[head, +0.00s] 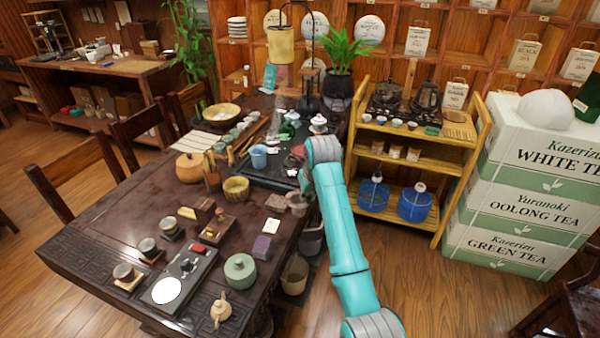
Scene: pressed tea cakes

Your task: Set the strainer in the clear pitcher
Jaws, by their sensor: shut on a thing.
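My teal arm reaches up from the bottom right and bends over the right edge of the dark tea table (100,205). My gripper cannot be made out; the arm's bent end seems to hide it. I cannot pick out the strainer. A faint, clear glassy shape (279,104) stands toward the back of the table below the yellow lamp; it may be the clear pitcher, but it is too small to be sure.
A blue cup (259,156), a wooden bowl (236,188) and a round green pot (240,270) stand on the table. A bamboo shelf (412,165) and stacked tea boxes (530,190) stand right. The table's left part is bare.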

